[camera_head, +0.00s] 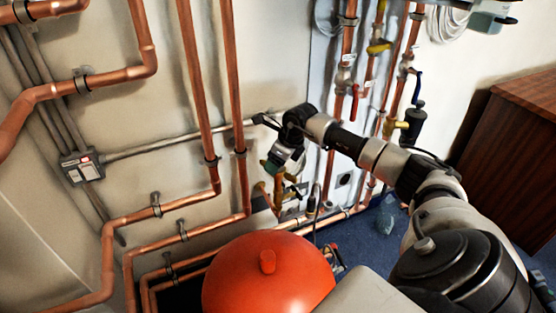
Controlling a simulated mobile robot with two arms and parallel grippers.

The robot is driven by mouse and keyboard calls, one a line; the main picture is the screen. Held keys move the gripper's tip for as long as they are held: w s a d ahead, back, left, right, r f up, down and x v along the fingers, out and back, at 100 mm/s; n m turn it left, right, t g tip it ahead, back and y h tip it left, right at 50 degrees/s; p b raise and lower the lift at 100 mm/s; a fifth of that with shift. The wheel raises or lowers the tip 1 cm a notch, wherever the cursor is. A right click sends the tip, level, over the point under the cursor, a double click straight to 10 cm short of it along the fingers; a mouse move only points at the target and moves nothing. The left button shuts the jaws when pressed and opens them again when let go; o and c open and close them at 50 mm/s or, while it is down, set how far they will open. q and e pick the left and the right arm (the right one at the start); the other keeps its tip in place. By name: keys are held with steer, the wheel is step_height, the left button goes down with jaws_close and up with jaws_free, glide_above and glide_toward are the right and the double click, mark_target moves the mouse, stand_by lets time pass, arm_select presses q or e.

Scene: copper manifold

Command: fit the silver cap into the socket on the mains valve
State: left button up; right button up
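My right arm reaches in from the right, and its gripper (272,168) points down at the wall pipework. The fingers are small and partly hidden, so I cannot tell whether they are open or shut. Brass valve fittings (279,188) sit just below the gripper, low on the wall; whether they are the mains valve, and whether gripper and fittings touch, is unclear. I cannot make out the silver cap or the socket. My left gripper is not in view.
A red-orange domed vessel (245,285) stands in front at the bottom. Copper pipes (196,80) run along the wall. A valve with a red handle (354,102) is further right. A clear bottle (386,218) is on the blue floor. A brown wooden cabinet (515,150) stands at right.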

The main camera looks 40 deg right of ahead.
steer(key=shift+r, duration=0.1)
steer(key=shift+s+d+r, duration=0.1)
steer(key=shift+r, duration=0.25)
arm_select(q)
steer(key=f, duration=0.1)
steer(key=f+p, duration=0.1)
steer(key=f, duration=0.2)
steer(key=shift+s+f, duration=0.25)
arm_select(e)
steer(key=v, duration=1)
steer(key=shift+f, duration=0.1)
